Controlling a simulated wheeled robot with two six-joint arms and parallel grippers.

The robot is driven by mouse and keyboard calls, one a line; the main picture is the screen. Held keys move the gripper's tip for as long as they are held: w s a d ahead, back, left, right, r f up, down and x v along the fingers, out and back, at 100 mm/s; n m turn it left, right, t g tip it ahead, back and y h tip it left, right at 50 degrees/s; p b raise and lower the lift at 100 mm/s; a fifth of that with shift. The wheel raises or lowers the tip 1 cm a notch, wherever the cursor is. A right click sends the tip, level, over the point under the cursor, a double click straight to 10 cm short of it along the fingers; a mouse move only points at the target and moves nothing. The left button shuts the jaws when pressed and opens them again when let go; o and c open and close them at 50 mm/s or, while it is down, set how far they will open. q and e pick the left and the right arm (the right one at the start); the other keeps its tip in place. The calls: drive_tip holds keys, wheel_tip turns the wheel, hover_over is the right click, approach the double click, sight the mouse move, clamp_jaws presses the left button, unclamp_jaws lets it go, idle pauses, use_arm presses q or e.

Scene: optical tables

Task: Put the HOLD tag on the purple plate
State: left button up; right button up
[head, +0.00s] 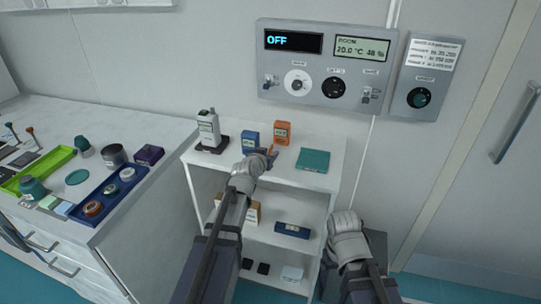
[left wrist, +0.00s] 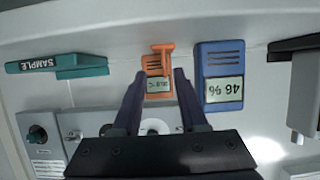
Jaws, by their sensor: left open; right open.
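I cannot make out a HOLD tag in either view. A dark purple block (head: 148,155) lies on the left bench in the head view; I cannot tell whether it is the purple plate. My left gripper (head: 268,154) is open above the white shelf's top, in front of the orange device (head: 282,132) and blue device (head: 250,141). In the left wrist view, the open fingers (left wrist: 159,85) appear either side of the orange device (left wrist: 158,68); contact is unclear. My right gripper (head: 345,222) is open to the right of the shelf, its fingertips hardly visible.
The left bench holds a green tray (head: 60,158), a blue tray (head: 128,187) with rings, and jars. A control panel (head: 325,92) hangs behind.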

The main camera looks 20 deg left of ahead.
sight(271, 151)
use_arm(q)
drive_tip(key=x, duration=0.1)
drive_tip(key=b+x, duration=0.1)
drive_tip(key=x, duration=0.1)
drive_tip(key=b+x, duration=0.1)
drive_tip(key=x, duration=0.1)
drive_tip(key=shift+a+f, duration=0.2)
drive_tip(key=shift+a, duration=0.1)
drive_tip(key=shift+s, duration=0.1)
clamp_jaws()
